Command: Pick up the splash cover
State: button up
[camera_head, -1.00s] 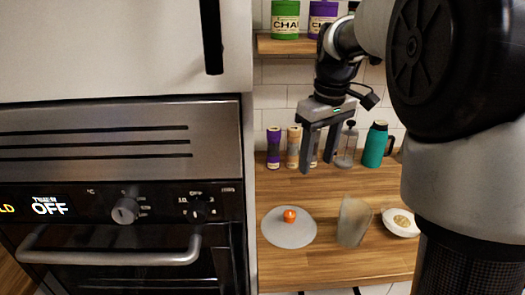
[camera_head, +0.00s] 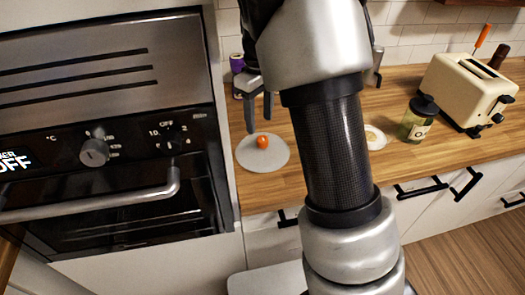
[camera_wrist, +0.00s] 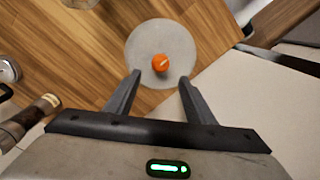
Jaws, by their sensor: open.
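The splash cover (camera_head: 276,159) is a flat grey round disc with an orange knob (camera_head: 263,141) at its middle. It lies on the wooden counter beside the oven. In the wrist view the disc (camera_wrist: 140,45) lies beyond my fingertips, with the orange knob (camera_wrist: 160,63) lined up between them. My gripper (camera_head: 260,125) points down above the cover, behind the knob in the head view. In the wrist view my gripper (camera_wrist: 160,78) is open and empty. My arm hides part of the counter to the right.
The oven (camera_head: 120,140) with its protruding handle (camera_head: 90,205) stands close on the left. A white dish (camera_head: 375,138), a green jar (camera_head: 418,118) and a cream toaster (camera_head: 468,88) stand to the right. A purple canister (camera_head: 237,63) stands behind. Counter around the disc is clear.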

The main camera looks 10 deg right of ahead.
aim_at(263, 138)
jog(key=f, duration=0.3)
jog(key=s+d+f, duration=0.1)
jog(key=shift+f, duration=0.85)
grip_shut()
